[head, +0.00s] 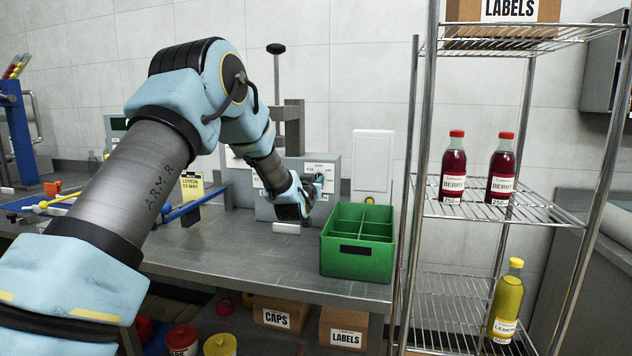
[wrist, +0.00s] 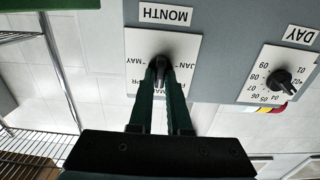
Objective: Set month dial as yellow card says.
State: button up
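The yellow card (head: 191,186) stands on the bench in the head view and reads "LEMON 05 MAY". The month dial (wrist: 161,64) is a dark knob on a white plate, upside down in the wrist view, with JAN and MAY readable and other months partly covered. My gripper (wrist: 161,77) has its two dark fingers closed around this knob, one on each side. The knob's pointer is hidden, so its setting cannot be told. In the head view my gripper (head: 311,190) is at the grey machine's panel (head: 329,162) and hides much of it.
The day dial (wrist: 283,82) sits beside the month dial in the wrist view. A green divided crate (head: 357,263) stands on the bench right of my gripper. A wire shelf (head: 490,209) with red and yellow bottles is further right. The front of the bench (head: 235,262) is clear.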

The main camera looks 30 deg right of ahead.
grip_shut()
jog(key=shift+f+m+b, duration=0.15)
jog(key=shift+m+b, duration=0.15)
jog(key=shift+b, duration=0.3)
jog(key=m+b, duration=1.8)
jog(key=m, duration=0.1)
jog(key=shift+s+d+f, duration=0.15)
jog(key=shift+f, duration=0.05)
jog(key=shift+m, duration=0.3)
jog(key=o, duration=0.5)
grip_release()
jog(key=shift+r, duration=0.1)
